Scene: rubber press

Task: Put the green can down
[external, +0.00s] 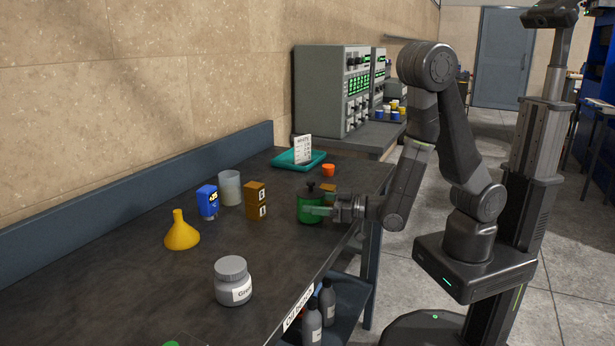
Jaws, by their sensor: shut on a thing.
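The green can (309,203) has a dark knob on top and is upright at the right part of the dark workbench (130,270). My gripper (322,210) reaches in from the right and is shut on the green can. The can's base looks at or very near the bench top; I cannot tell whether it touches. Part of the can's right side is hidden by my gripper.

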